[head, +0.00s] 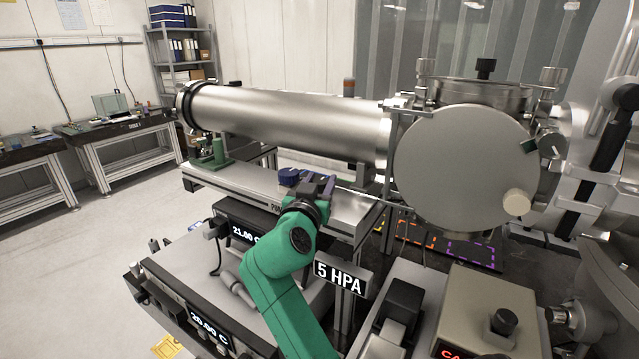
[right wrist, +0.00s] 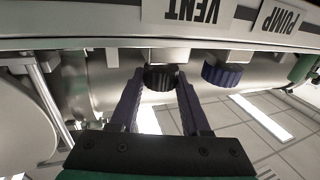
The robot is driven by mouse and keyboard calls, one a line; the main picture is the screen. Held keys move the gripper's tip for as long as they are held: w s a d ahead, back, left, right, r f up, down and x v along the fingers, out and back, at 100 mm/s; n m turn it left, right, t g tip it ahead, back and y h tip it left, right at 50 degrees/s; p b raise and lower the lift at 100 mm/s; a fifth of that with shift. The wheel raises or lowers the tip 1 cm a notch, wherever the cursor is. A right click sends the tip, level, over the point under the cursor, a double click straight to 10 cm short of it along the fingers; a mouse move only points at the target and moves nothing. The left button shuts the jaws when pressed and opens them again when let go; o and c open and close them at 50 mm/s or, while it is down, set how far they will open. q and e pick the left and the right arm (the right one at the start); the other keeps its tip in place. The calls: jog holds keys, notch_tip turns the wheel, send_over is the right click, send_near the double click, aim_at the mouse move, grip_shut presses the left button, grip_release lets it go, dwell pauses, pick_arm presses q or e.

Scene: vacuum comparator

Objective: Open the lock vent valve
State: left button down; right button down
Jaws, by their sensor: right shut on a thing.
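In the right wrist view the lock vent valve shows as a dark ribbed knob (right wrist: 161,79) below a plate marked VENT (right wrist: 188,10). My right gripper (right wrist: 160,88) has one finger on each side of this knob and is shut on it. In the head view my right gripper (head: 318,186) is at the rail under the long steel tube, and it hides the vent knob. How far the knob is turned cannot be told. My left gripper is in neither view.
A blue knob (right wrist: 222,73) is close beside the vent knob, near the PUMP label (right wrist: 282,17); it also shows in the head view (head: 289,177). The long steel tube (head: 285,120) runs above and behind my gripper. A 5 HPA display (head: 338,277) is beside my forearm.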

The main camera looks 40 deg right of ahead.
jog(key=shift+s+n+t+y, duration=0.1)
jog(key=shift+n+t+y, duration=0.6)
jog(key=shift+t, duration=0.2)
jog(key=shift+r+n+t+y, duration=0.15)
jog(key=shift+n+t+y, duration=0.35)
jog(key=shift+t, duration=0.1)
jog(key=n+t+y+p, duration=0.2)
jog(key=y, duration=0.1)
jog(key=n+t+y+p, duration=0.1)
jog(key=shift+d+r+n+y, duration=0.15)
jog(key=shift+r+n+y, duration=0.15)
jog(key=shift+y, duration=0.1)
jog(key=n+t+y+p, duration=0.1)
jog(key=y, duration=0.1)
jog(key=shift+f+n+y+p, duration=0.15)
jog(key=shift+n+y+p, duration=0.15)
jog(key=shift+n+p, duration=0.1)
jog(key=shift+f+n+t+y, duration=0.1)
jog(key=shift+n+t+y, duration=0.3)
jog(key=shift+n+y, duration=0.6)
jog(key=shift+d+f+n+y, duration=0.1)
jog(key=shift+n+y, duration=0.5)
jog(key=shift+y, duration=0.6)
jog(key=shift+f+n+y, duration=0.1)
jog(key=shift+n+y, duration=0.5)
jog(key=shift+y, duration=0.6)
